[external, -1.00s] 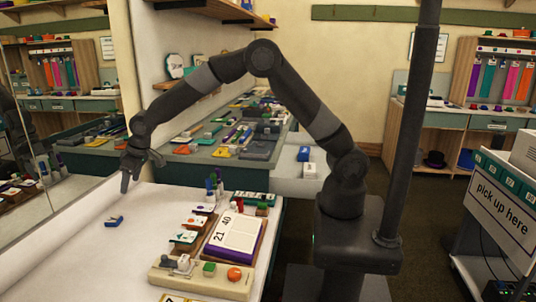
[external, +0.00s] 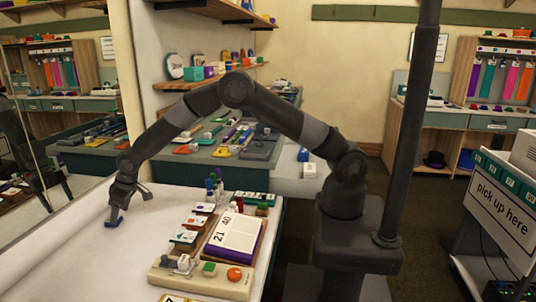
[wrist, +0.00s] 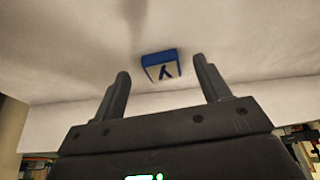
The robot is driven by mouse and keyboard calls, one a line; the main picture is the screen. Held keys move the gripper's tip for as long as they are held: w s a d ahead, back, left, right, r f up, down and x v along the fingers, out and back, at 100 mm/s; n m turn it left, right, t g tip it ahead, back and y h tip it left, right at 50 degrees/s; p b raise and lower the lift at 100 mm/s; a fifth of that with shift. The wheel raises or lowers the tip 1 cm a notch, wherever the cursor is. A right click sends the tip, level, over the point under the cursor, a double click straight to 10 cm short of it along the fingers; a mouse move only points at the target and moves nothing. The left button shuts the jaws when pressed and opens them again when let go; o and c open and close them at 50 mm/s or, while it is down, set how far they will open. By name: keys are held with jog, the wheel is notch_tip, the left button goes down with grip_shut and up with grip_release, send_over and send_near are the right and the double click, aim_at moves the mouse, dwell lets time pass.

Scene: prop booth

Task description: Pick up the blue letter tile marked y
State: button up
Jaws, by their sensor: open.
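The blue letter tile marked y (wrist: 161,66) lies on the white table surface (wrist: 60,60). In the wrist view its pale face with the dark letter shows, and it sits ahead of the space between my two fingertips. My gripper (wrist: 161,75) is open and empty, with one finger to each side of the tile's line. In the external view my gripper (external: 130,205) is low over the table, right at the tile (external: 114,223), which is partly hidden by the finger. I cannot tell whether a finger touches it.
The white surface left of and in front of my gripper is clear. A mirror (external: 30,150) stands at the left.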

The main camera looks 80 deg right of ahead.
jog(key=shift+x, duration=1.2)
jog(key=shift+c, duration=0.3)
jog(key=c, duration=1)
jog(key=shift+r, duration=0.15)
